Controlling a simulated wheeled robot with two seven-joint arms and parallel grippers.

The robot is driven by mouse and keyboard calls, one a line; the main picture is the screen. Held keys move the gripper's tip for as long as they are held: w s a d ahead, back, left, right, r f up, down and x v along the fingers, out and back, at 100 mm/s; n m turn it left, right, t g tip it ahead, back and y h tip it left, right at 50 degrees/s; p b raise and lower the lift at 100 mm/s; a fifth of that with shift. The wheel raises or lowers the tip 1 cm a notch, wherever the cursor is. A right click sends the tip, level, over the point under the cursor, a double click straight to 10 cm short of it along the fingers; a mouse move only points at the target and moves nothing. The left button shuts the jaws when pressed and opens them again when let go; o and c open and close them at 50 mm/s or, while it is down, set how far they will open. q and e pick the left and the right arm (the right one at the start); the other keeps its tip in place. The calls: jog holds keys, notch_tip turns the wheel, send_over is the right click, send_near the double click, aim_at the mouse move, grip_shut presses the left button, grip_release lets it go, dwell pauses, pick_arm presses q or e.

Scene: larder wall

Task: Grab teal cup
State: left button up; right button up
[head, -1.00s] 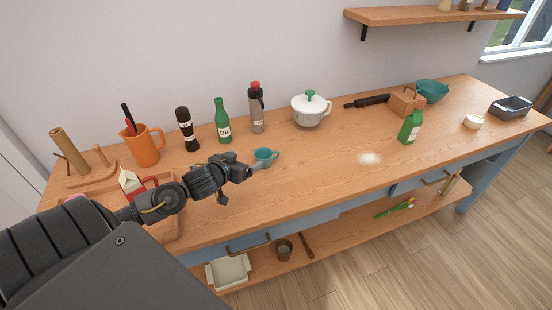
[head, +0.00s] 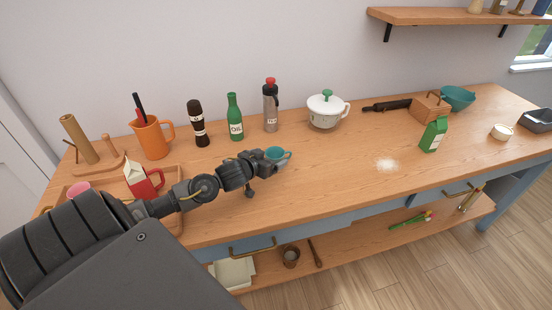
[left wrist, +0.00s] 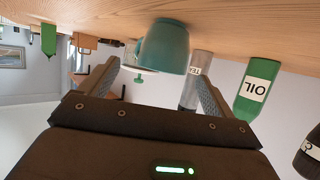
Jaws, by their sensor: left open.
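The teal cup (head: 278,153) stands upright on the wooden worktop, and my left gripper (head: 268,158) is right at it from the left. The gripper hides part of the cup in the head view. In the left wrist view, which is upside down, the cup (left wrist: 165,48) sits between and just beyond the two open fingers (left wrist: 160,82). Its handle shows on the left side there. I cannot tell whether a finger touches the cup. My right gripper does not show.
Behind the cup stand a green oil bottle (head: 235,118), a grey flask (head: 270,108) and a white pot (head: 325,110). An orange jug (head: 152,138) and a red mug (head: 148,182) are to the left.

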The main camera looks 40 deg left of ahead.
aim_at(278, 152)
pick_arm(q)
jog(key=shift+w+a, duration=0.1)
jog(key=shift+w, duration=0.2)
jog(key=p+x, duration=0.1)
jog(key=x, duration=0.3)
jog(key=shift+w+a+f, duration=0.15)
jog(key=shift+w+f, duration=0.05)
jog(key=shift+w, duration=0.15)
jog(key=c, duration=1.1)
